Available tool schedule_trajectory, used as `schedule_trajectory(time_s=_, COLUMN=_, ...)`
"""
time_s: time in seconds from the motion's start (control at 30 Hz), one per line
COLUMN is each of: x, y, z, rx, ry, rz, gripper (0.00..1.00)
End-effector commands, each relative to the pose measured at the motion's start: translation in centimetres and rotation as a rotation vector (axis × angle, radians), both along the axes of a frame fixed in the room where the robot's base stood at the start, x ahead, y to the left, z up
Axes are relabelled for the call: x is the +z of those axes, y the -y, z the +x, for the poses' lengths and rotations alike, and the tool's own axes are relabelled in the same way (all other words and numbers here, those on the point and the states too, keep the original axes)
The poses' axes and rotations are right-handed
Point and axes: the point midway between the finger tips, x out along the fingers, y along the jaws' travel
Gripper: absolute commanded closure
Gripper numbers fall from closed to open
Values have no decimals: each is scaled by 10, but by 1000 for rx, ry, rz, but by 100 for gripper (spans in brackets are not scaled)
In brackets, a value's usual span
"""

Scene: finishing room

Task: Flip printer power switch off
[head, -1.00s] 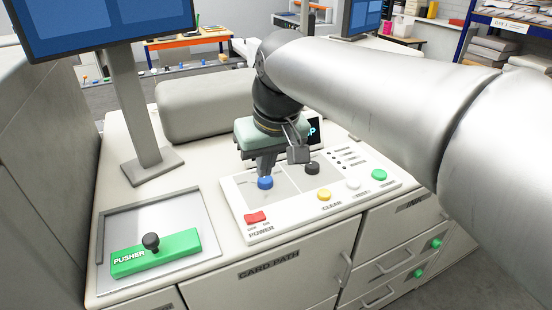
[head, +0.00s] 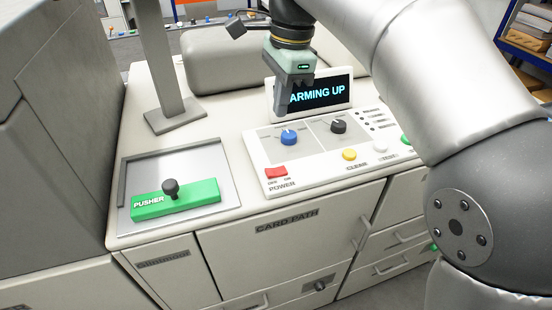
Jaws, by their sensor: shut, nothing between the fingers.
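The power switch (head: 277,171) is a red rocker at the front left corner of the white control panel (head: 325,175), above the label POWER. Which way it is tipped is too small to tell. My gripper (head: 292,112) is shut and empty. It points down above and behind the switch, over the back left part of the panel near the blue knob (head: 289,137), and appears apart from both. The display (head: 318,95) behind the panel is lit and reads "ARMING UP", its left part hidden by my gripper.
A black knob (head: 339,127), a yellow button (head: 349,154) and a white button (head: 381,145) sit on the panel. A green pusher (head: 176,200) with a black knob lies in a tray at left. A monitor post (head: 163,70) stands behind it. My arm covers the right side.

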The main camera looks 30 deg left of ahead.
Motion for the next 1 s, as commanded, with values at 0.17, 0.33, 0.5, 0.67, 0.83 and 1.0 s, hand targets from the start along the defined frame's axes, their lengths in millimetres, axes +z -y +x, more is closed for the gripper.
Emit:
schedule_trajectory(time_s=0.17, x=0, y=-1, z=0, rx=-38, ry=-8, rz=-9, gripper=100)
schedule_trajectory(time_s=0.33, x=0, y=-1, z=0, rx=-37, ry=-7, rz=-8, gripper=100)
schedule_trajectory(time_s=0.5, x=-6, y=-1, z=-1, rx=-36, ry=-7, rz=-9, gripper=100)
schedule_trajectory(time_s=0.67, x=-29, y=-3, z=-4, rx=-35, ry=-9, rz=-10, gripper=100)
schedule_trajectory(time_s=0.83, x=-65, y=-6, z=-7, rx=-34, ry=-10, rz=-12, gripper=100)
schedule_trajectory(time_s=1.0, x=-99, y=-9, z=-11, rx=-33, ry=-10, rz=-12, gripper=100)
